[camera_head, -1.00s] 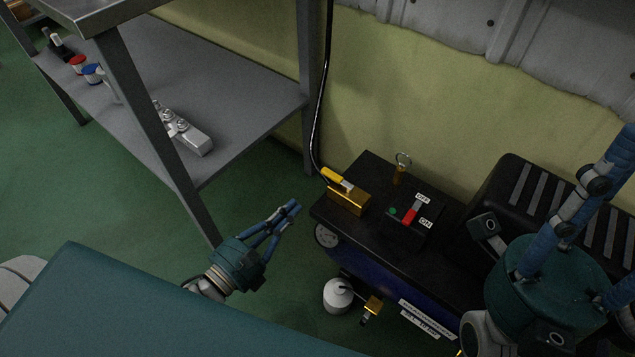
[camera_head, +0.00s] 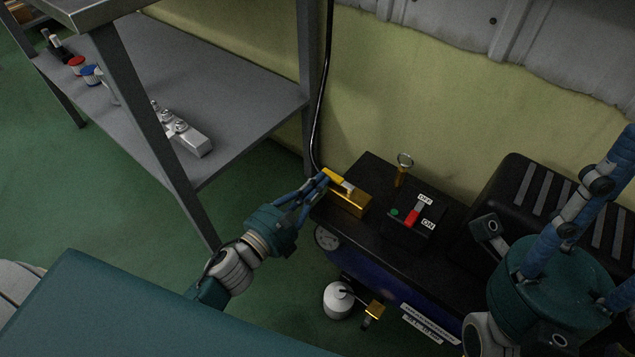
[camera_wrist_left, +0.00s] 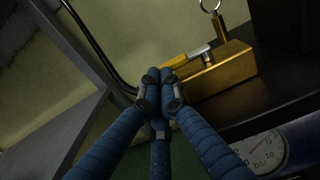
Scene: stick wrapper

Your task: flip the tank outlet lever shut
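The tank outlet lever (camera_head: 334,176) has a yellow handle and sits on top of a brass block (camera_head: 349,201) at the left end of the black compressor top. It also shows in the left wrist view (camera_wrist_left: 182,63), just beyond my fingertips. My left gripper (camera_head: 323,181) has its blue fingers drawn together, with nothing visible between them. Its tips are at the left end of the lever; whether they touch it I cannot tell. My right gripper (camera_head: 618,215) is at the right edge with its fingers spread apart and partly out of frame.
A switch box with a red ON/OFF switch (camera_head: 411,217) and a brass ring pull (camera_head: 404,166) stand right of the block. A black hose (camera_head: 321,105) rises behind it. A grey metal shelf (camera_head: 240,85) stands at left.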

